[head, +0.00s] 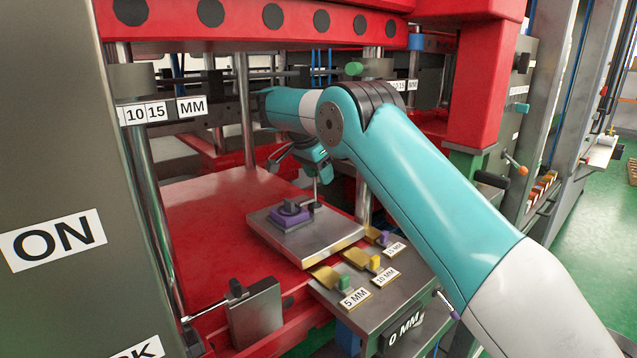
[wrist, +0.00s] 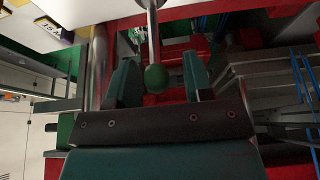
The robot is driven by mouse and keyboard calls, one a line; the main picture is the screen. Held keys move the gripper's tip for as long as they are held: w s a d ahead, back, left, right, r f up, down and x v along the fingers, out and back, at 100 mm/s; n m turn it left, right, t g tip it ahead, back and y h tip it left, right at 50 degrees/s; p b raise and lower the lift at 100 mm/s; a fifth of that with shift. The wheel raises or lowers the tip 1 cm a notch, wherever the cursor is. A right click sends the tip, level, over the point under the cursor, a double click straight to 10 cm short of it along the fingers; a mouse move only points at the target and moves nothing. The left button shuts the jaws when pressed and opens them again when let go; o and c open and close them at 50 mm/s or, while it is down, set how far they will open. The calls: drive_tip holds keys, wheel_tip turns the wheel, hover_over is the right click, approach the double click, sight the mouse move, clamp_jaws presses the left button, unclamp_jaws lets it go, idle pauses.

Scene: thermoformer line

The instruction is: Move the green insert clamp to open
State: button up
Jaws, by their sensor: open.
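The green knob of the insert clamp (wrist: 156,78) shows in the wrist view at the end of a straight metal rod (wrist: 153,30). My gripper (wrist: 160,72) is open, with one finger on each side of the knob and a visible gap to both. In the head view my gripper (head: 297,162) is over the grey plate (head: 318,246) that carries a purple insert block (head: 291,213). A thin upright rod (head: 316,190) rises beside the block to my gripper. The knob is hidden there behind my gripper.
Right of the plate are gold spacers with green, yellow and purple grips (head: 343,283), labelled in MM. A black-knobbed lever (head: 237,290) stands front left. Steel press columns (head: 150,190) and the red upper frame (head: 260,20) bound the space. The red bed (head: 205,215) is clear on the left.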

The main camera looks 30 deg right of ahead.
drive_tip(key=shift+f, duration=0.15)
drive_tip(key=shift+c, duration=0.5)
clamp_jaws()
